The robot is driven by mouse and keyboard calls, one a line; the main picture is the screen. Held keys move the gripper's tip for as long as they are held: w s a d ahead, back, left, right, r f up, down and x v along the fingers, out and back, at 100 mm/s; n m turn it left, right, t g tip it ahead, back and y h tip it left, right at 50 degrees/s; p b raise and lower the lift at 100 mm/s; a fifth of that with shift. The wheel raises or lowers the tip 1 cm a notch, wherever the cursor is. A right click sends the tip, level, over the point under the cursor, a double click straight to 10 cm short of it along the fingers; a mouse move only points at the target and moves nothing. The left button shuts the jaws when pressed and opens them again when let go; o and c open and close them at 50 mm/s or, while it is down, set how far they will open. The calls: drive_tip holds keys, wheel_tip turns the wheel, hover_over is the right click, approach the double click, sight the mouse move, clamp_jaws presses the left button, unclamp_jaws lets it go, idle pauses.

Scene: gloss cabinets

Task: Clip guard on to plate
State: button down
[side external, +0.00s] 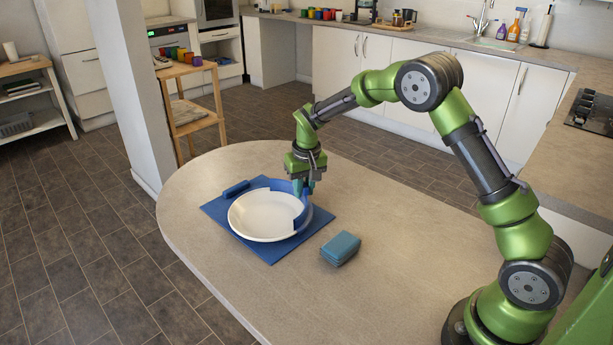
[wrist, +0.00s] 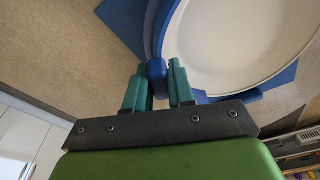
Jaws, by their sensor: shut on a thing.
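A white plate (side external: 262,217) lies on a blue mat (side external: 272,255) on the rounded end of the counter. A curved blue guard (side external: 316,218) stands along the plate's right and far edge; it also shows beside the plate (wrist: 240,45) in the wrist view. My gripper (side external: 304,190) is over the far right side of the plate. In the wrist view my gripper's teal fingertips (wrist: 160,78) are shut on a blue tab of the guard (wrist: 156,70). I cannot tell whether the guard is seated on the plate rim all along.
A small blue bar (side external: 236,188) lies at the mat's far left corner. A teal-blue block, perhaps folded cloths or sponges (side external: 341,247), lies right of the mat. The counter (side external: 400,260) is clear towards my base. Its rounded edge is close to the mat's left.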

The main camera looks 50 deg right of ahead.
drive_tip(key=shift+f, duration=0.1)
drive_tip(key=c, duration=0.9)
unclamp_jaws()
wheel_tip(320, 180, up, 17)
drive_tip(key=s, duration=0.2)
drive_tip(key=s+a+t+y, duration=0.1)
drive_tip(key=s+a+t, duration=0.1)
drive_tip(key=s, duration=0.6)
drive_tip(key=s+a+r+t+y, duration=0.1)
drive_tip(key=s+a, duration=0.3)
drive_tip(key=s, duration=0.5)
drive_tip(key=s+a+r+t, duration=0.1)
drive_tip(key=s+a+t, duration=0.1)
drive_tip(key=s, duration=0.7)
drive_tip(key=shift+s+a+r+n+t+y, duration=0.2)
drive_tip(key=shift+a+n+t+y, duration=0.1)
drive_tip(key=shift+a+y, duration=0.15)
